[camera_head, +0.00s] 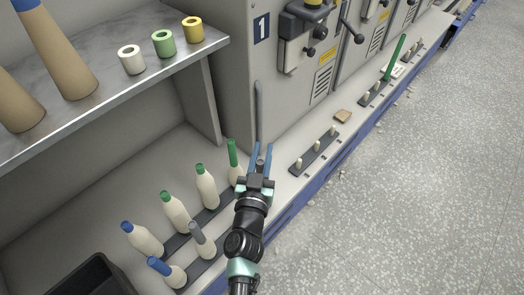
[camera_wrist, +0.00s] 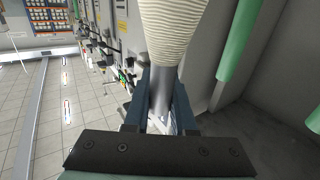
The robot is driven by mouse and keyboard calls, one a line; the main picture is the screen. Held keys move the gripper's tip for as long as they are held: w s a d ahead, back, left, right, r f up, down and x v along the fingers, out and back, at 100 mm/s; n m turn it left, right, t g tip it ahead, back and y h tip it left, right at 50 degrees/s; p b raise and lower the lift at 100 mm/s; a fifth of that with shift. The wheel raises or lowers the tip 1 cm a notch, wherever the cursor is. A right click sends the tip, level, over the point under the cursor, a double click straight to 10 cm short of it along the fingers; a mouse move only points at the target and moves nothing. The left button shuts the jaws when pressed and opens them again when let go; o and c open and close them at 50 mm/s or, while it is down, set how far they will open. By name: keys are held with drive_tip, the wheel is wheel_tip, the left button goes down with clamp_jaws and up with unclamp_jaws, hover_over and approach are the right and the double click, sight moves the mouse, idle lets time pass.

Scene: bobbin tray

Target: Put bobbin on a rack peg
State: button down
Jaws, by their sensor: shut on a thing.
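My gripper (camera_head: 262,158) is shut on the grey tube (camera_wrist: 162,95) of a bobbin. Its cream yarn body (camera_wrist: 172,30) shows beyond the fingers in the wrist view. In the head view only a grey tip shows between the fingers; the yarn is hidden behind my gripper. A green-topped bobbin (camera_head: 234,165) stands just left of my gripper. The peg rack (camera_head: 314,151), a dark strip with short pale pegs, lies on the ledge to the right of my gripper. Farther racks (camera_head: 375,93) lie along the same ledge.
Several cream bobbins with green, blue and grey tops (camera_head: 176,211) stand on dark strips at left. A shelf (camera_head: 105,85) holds cones and three small spools. A dark bin (camera_head: 95,278) is at lower left. A brown block (camera_head: 342,116) lies beyond the near rack. Machine housing (camera_head: 232,65) rises behind.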

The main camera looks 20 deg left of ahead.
drive_tip(key=shift+f+b, duration=0.55)
drive_tip(key=shift+f, duration=0.05)
drive_tip(key=c, duration=1)
unclamp_jaws()
drive_tip(key=shift+p+v, duration=1.55)
drive_tip(key=shift+v, duration=3.95)
